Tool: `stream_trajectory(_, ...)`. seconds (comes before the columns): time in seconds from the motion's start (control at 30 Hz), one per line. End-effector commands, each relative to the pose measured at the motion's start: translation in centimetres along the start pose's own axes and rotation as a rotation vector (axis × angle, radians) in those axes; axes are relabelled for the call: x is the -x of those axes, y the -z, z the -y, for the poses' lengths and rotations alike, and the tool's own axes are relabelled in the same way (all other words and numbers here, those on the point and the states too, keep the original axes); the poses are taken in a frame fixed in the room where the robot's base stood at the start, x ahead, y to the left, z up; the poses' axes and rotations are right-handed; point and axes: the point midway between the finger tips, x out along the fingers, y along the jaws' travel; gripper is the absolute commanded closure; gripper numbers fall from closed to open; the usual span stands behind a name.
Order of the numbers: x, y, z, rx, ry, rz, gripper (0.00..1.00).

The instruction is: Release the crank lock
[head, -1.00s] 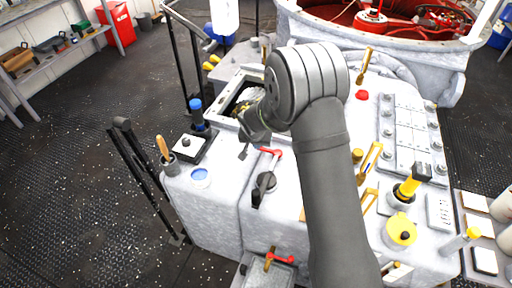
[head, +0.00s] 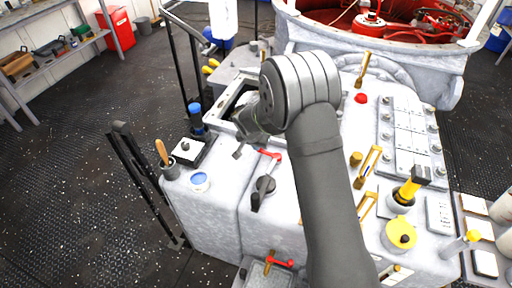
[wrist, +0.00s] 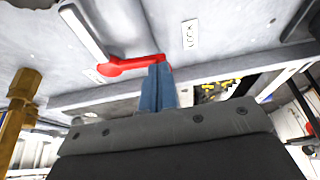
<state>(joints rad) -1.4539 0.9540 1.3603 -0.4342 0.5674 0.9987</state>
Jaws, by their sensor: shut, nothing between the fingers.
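A red lever (head: 269,154) sits on the light grey console top, beside a dark grey handle (head: 263,190). In the wrist view the red lever (wrist: 130,66) runs from a pale bar to the fingertips, close to a plate reading "LOCK" (wrist: 190,33).
A brass handle (wrist: 18,105) stands at the left of the wrist view. An open hatch (head: 232,108) lies behind my gripper. A blue-topped knob (head: 196,117) and a wooden-handled tool (head: 162,152) stand to the left. Yellow levers (head: 368,166) and a yellow cap (head: 399,236) stand right of my arm.

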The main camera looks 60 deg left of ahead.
Motion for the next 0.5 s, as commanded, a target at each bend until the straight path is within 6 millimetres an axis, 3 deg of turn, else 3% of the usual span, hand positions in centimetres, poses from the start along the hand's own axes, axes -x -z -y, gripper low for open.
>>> stream_trajectory(0.5, -1.3, 3.1, 0.3, -0.377, -0.15, -0.001, 1.0)
